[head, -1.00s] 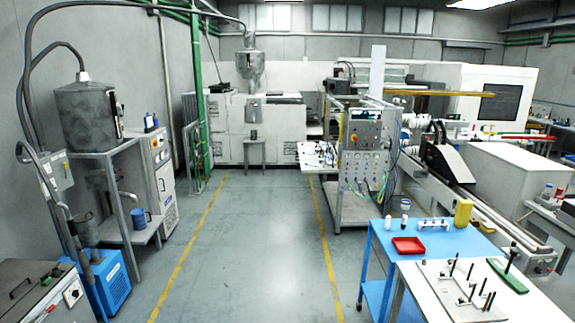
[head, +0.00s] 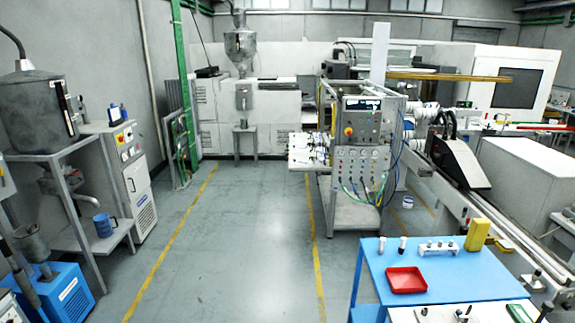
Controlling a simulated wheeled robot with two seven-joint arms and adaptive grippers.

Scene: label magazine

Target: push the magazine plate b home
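I cannot pick out magazine plate b for certain from this distance. A grey machine stand (head: 362,133) with a control panel, gauges and coloured hoses stands right of the middle of the head view. A white side shelf (head: 300,162) at its left carries small parts too tiny to tell apart. A tall pale upright panel (head: 379,62) rises above the stand. Neither of my grippers is in view.
A blue table (head: 450,292) at the lower right holds a red tray (head: 406,281), a yellow block (head: 477,235) and small pieces. A white table edge (head: 403,314) is in front. Grey floor (head: 245,245) between yellow lines is clear. A metal rack (head: 75,150) stands left.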

